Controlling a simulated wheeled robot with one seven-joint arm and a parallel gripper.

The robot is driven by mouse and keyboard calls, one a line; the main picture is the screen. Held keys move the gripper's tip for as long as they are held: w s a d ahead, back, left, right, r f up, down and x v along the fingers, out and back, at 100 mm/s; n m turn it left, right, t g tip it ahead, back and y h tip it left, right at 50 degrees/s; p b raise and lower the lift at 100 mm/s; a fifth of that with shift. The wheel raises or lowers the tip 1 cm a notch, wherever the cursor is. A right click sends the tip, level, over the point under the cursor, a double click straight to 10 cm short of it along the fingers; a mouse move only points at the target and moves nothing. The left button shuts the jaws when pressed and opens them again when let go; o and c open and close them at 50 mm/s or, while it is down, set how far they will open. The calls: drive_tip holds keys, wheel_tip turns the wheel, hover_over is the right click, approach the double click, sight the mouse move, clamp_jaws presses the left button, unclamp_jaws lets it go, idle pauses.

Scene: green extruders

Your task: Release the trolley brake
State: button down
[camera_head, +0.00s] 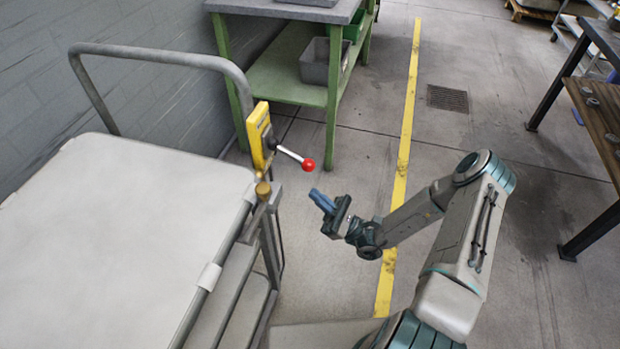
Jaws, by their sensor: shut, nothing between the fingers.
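The trolley (95,230) with a pale flat top stands at the left. Its grey tube handle rises at the far end. A yellow brake plate (258,130) is fixed at the handle's right post. The brake lever (291,153) sticks out from it to the right and slightly down, ending in a red ball knob (308,164). My gripper (316,194) is shut and empty, with blue fingers pointing up and left. In the picture it sits just below and right of the red knob, apart from it. The depth between them is hard to judge.
A green workbench (290,75) with grey bins stands beyond the trolley along the wall. A dark-legged table (600,130) is at the right. A yellow floor line (405,130) runs down the open floor between, beside a floor drain (448,98).

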sight(292, 155)
drive_tip(key=w+a+r, duration=0.1)
drive_tip(key=a+r, duration=0.2)
drive_tip(key=r, duration=0.5)
drive_tip(key=shift+a+r, duration=0.15)
drive_tip(key=shift+r, duration=0.1)
drive_tip(key=shift+r, duration=0.15)
